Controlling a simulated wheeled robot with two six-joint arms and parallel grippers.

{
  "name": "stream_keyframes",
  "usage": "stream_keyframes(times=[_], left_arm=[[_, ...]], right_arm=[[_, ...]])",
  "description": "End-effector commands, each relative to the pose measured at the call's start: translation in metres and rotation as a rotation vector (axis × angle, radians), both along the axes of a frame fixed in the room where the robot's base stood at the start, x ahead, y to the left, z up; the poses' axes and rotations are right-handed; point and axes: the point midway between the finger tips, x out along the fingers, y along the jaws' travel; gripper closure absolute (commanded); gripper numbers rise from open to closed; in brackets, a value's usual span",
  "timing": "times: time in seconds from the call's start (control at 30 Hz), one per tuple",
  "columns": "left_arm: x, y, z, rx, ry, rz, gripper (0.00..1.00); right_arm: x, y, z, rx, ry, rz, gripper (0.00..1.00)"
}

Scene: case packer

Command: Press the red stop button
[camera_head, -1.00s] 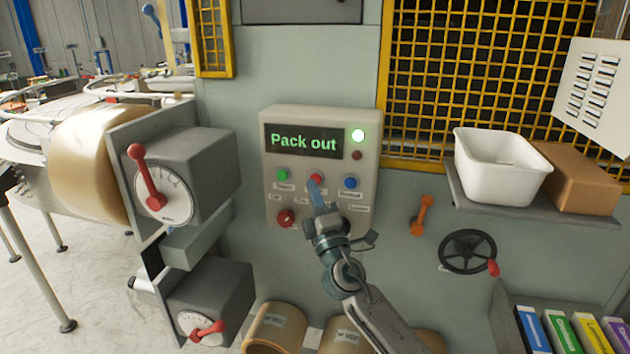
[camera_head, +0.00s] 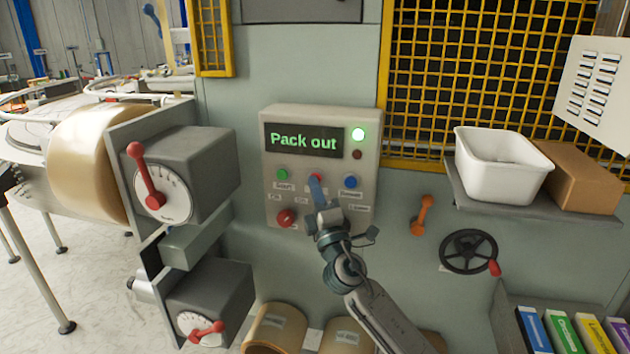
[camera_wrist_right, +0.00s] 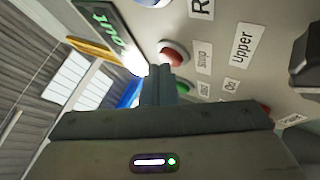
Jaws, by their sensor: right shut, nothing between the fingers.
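The red stop button (camera_wrist_right: 173,54) sits on the control panel (camera_head: 370,186), beside a "Stop" label in the right wrist view. In the head view only a sliver of the button (camera_head: 315,175) shows above my fingertips. My right gripper (camera_head: 316,182) is shut and empty, its fingertips right at the button. In the right wrist view the shut fingertips (camera_wrist_right: 159,72) overlap the button's lower edge; I cannot tell whether they touch it. My left gripper is not in view.
A green button (camera_head: 282,174), a blue button (camera_head: 351,181) and a red knob (camera_head: 286,217) are close by on the panel. An orange handle (camera_head: 422,214) and handwheel (camera_head: 468,251) are to the right.

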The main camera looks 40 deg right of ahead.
Motion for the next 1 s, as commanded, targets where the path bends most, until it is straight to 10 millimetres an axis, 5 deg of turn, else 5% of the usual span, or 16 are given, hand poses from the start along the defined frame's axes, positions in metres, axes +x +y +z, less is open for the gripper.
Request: stream_keyframes(times=[1.0], left_arm=[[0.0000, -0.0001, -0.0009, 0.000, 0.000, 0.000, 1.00]], right_arm=[[-0.0034, 0.0040, 0.0000, 0.002, 0.001, 0.001, 1.00]])
